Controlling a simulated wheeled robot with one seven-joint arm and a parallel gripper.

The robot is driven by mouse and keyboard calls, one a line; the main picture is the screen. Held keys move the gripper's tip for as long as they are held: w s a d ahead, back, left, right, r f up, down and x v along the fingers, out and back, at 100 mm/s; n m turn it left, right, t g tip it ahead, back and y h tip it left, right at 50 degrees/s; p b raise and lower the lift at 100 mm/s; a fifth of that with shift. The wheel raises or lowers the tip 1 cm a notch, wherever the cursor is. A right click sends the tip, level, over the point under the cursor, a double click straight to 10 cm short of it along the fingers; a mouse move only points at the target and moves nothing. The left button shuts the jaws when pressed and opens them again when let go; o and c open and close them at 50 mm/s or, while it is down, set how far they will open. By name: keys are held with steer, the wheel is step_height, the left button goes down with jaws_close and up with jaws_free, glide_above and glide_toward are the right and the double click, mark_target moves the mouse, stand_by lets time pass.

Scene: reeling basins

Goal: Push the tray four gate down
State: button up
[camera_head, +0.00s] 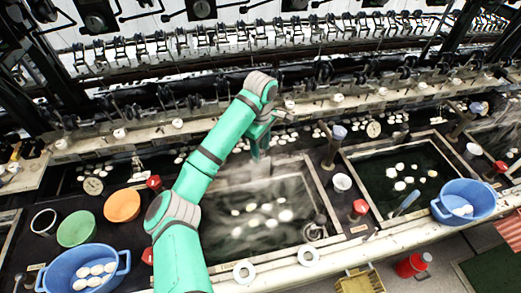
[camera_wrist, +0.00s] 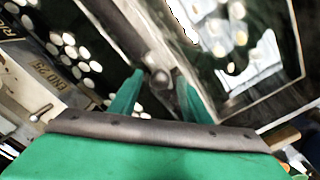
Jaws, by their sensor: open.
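My gripper (camera_head: 261,148) hangs over the back edge of the middle water basin, its fingers pointing down. In the wrist view its two green fingers (camera_wrist: 157,92) are apart, with a dark grey bar and rounded metal end (camera_wrist: 160,78) showing between or just beyond them. I cannot tell whether they touch it, or whether it is the tray four gate. The middle basin (camera_head: 325,190) has a pale rim and holds steaming water with several white cocoons. A dark upright post with a grey top (camera_head: 337,133) stands between this basin and the right one. No tray number is readable.
The right basin (camera_head: 441,146) also holds cocoons. Blue tubs stand at left (camera_head: 64,277) and right (camera_head: 482,186). Green (camera_head: 77,228) and orange (camera_head: 122,205) bowls are left of my arm. Red-topped cans (camera_head: 358,210) stand along the bench. Reeling machinery runs behind.

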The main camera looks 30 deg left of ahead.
step_height(320, 180, up, 10)
steer(key=shift+r, duration=0.2)
stand_by(1.5)
